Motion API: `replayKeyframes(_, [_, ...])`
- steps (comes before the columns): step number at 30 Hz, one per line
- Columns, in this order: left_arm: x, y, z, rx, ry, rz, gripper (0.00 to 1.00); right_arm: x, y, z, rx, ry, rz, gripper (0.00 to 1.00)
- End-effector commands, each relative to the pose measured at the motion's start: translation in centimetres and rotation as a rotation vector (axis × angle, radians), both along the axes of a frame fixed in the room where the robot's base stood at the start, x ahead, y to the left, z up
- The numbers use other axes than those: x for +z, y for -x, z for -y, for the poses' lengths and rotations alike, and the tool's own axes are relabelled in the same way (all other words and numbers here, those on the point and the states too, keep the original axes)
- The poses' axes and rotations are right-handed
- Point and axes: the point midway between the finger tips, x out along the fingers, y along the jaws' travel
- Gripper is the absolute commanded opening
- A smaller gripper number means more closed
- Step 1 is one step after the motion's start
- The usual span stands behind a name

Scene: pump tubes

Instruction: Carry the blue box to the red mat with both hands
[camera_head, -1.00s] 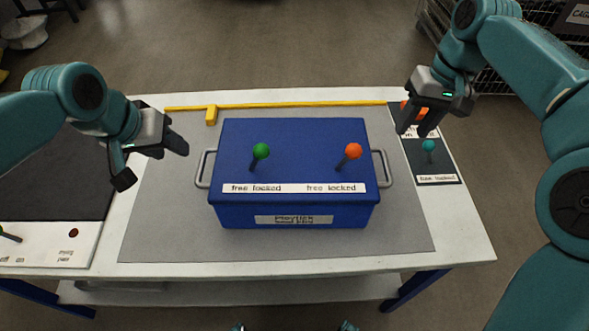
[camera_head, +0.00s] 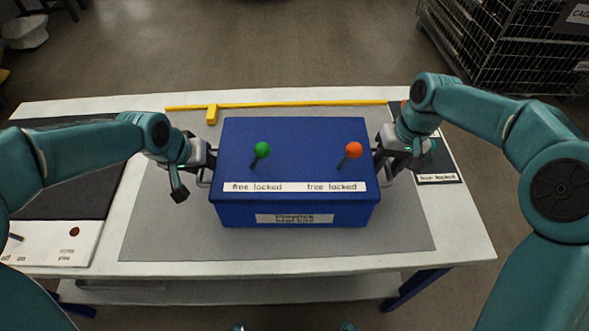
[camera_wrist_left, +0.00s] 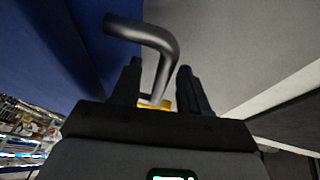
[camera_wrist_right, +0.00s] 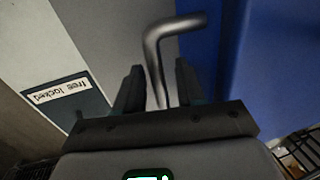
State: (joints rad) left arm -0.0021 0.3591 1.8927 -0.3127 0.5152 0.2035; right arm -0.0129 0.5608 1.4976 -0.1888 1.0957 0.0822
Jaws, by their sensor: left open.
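The blue box (camera_head: 294,208) stands on a grey mat, with a grey handle at each end. A green-knobbed lever (camera_head: 261,150) and an orange-knobbed lever (camera_head: 352,150) stand on its lid above "free locked" labels. My left gripper (camera_head: 198,165) is at the left handle; in the left wrist view its fingers (camera_wrist_left: 160,75) are apart, with the handle (camera_wrist_left: 160,40) between them. My right gripper (camera_head: 386,155) is at the right handle; in the right wrist view its fingers (camera_wrist_right: 160,74) are apart on either side of the handle (camera_wrist_right: 172,30). No red mat is in view.
The grey mat (camera_head: 160,235) lies on a white table (camera_head: 465,235). A yellow bar (camera_head: 290,104) runs along the back. A dark panel with a white strip (camera_head: 50,240) is at left, a labelled dark panel (camera_head: 440,165) at right. A wire cage (camera_head: 480,50) stands behind right.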

Motion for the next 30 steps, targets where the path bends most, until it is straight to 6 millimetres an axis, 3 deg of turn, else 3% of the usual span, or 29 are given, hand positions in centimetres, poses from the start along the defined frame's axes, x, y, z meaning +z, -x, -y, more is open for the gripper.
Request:
replayKeyframes(4, [0.01, 0.00, -0.01, 0.000, 0.000, 0.000, 0.44, 0.01, 0.00, 0.01, 0.000, 0.000, 0.000, 0.39])
replayKeyframes(5, [0.02, 0.01, 0.00, 0.000, 0.000, 0.000, 0.38, 0.01, 0.00, 0.01, 0.000, 0.000, 0.000, 0.32])
replayKeyframes(8, [0.02, 0.01, 0.00, 0.000, 0.000, 0.000, 0.05, 0.03, 0.00, 0.02, 0.000, 0.000, 0.000, 0.00])
replayKeyframes(9, [0.03, 0.01, -0.01, 0.000, 0.000, 0.000, 0.00, 0.04, 0.00, 0.01, 0.000, 0.000, 0.000, 0.00])
replayKeyframes(30, [0.05, 0.00, -0.01, 0.000, 0.000, 0.000, 0.00, 0.12, -0.01, 0.02, -0.001, 0.000, 0.001, 0.00])
